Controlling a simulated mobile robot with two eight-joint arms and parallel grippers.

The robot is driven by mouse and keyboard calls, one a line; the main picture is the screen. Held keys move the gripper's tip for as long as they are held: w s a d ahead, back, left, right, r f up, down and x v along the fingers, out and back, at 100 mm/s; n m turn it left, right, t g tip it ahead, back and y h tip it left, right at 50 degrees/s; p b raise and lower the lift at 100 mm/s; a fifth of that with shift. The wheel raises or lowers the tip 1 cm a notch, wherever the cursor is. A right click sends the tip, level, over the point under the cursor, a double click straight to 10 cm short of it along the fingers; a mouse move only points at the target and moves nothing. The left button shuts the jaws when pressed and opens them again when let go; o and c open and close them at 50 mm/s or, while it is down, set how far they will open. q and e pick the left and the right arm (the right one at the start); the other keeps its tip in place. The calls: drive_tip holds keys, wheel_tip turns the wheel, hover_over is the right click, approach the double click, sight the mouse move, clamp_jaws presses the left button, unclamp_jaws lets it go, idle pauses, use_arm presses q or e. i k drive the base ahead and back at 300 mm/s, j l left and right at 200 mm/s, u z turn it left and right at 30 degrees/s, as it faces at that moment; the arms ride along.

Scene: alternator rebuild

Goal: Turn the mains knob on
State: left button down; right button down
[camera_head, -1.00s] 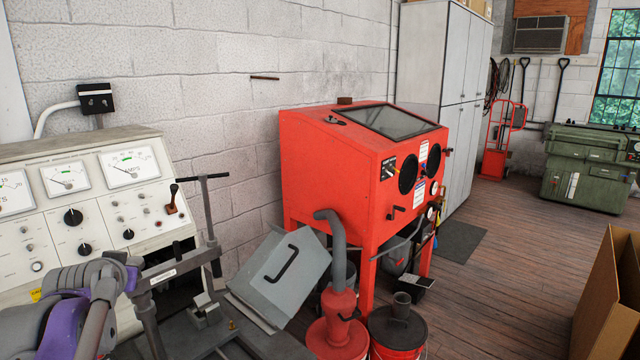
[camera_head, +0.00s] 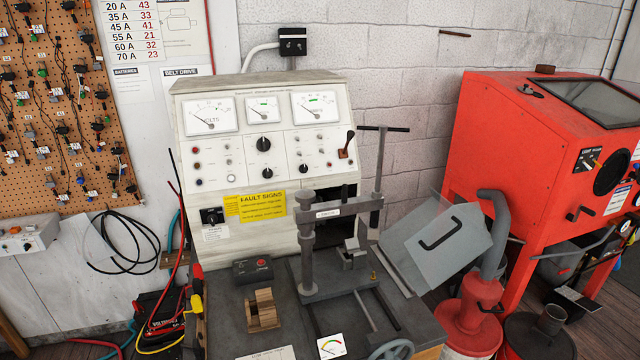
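A white test bench cabinet (camera_head: 205,150) with meters and knobs stands at the centre-left. A black knob on a dark plate (camera_head: 212,216) sits at the lower left of its front, left of the yellow fault signs label (camera_head: 254,205). A small white label below this knob is too small to read, so I cannot confirm it is the mains knob. Other black knobs are on the panel, a larger one (camera_head: 263,144) in the middle and a smaller one (camera_head: 303,168) lower right. Neither of my grippers is in view.
A metal stand with a T-handle (camera_head: 306,245) rises in front of the cabinet's right half. A wooden block (camera_head: 263,309) and a dark box with a red button (camera_head: 252,269) sit on the bench. Cables hang left. A red blasting cabinet (camera_head: 490,160) stands right.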

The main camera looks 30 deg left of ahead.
sight(212, 219)
drive_tip(key=u, duration=1.9)
